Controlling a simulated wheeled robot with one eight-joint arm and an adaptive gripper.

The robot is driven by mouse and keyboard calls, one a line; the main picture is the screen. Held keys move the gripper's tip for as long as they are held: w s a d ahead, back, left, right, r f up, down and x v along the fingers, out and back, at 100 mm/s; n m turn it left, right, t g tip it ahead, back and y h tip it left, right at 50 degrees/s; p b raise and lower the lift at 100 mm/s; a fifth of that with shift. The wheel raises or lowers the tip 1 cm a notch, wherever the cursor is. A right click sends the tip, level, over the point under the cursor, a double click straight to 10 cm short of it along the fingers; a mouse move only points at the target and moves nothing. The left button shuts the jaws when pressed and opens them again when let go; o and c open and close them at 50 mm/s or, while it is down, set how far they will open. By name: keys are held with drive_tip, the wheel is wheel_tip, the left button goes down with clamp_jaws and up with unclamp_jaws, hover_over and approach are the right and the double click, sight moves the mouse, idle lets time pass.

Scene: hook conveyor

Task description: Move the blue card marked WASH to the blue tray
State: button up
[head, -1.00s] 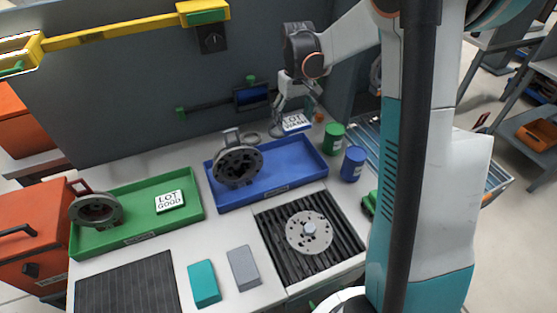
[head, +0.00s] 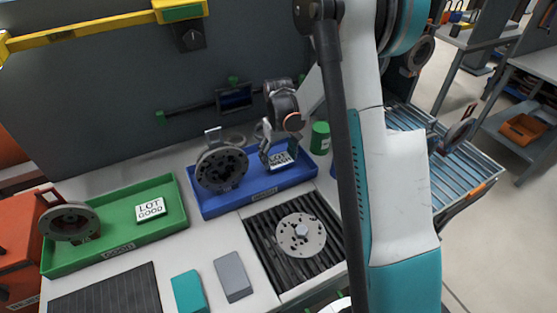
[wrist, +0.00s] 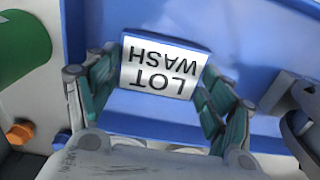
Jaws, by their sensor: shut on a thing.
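The LOT WASH card (head: 280,159), white-faced with a blue edge, is between the fingers of my gripper (head: 279,150). In the wrist view the card (wrist: 160,72) shows upside down, with the fingers shut on its two sides. The blue tray (head: 213,207) lies below, and the card is over its right part. I cannot tell whether the card touches the tray floor. A dark metal flanged part (head: 221,168) stands in the tray's left part.
A green tray (head: 105,259) at left holds a LOT GOOD card (head: 151,209) and a metal ring part (head: 69,222). A green canister (head: 320,138) stands right of the blue tray. A metal disc (head: 301,235) lies on a ribbed black mat in front.

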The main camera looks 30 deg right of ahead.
drive_tip(key=shift+f, duration=0.45)
drive_tip(key=shift+f, duration=0.2)
drive_tip(key=o, duration=0.9)
drive_tip(key=shift+r, duration=0.15)
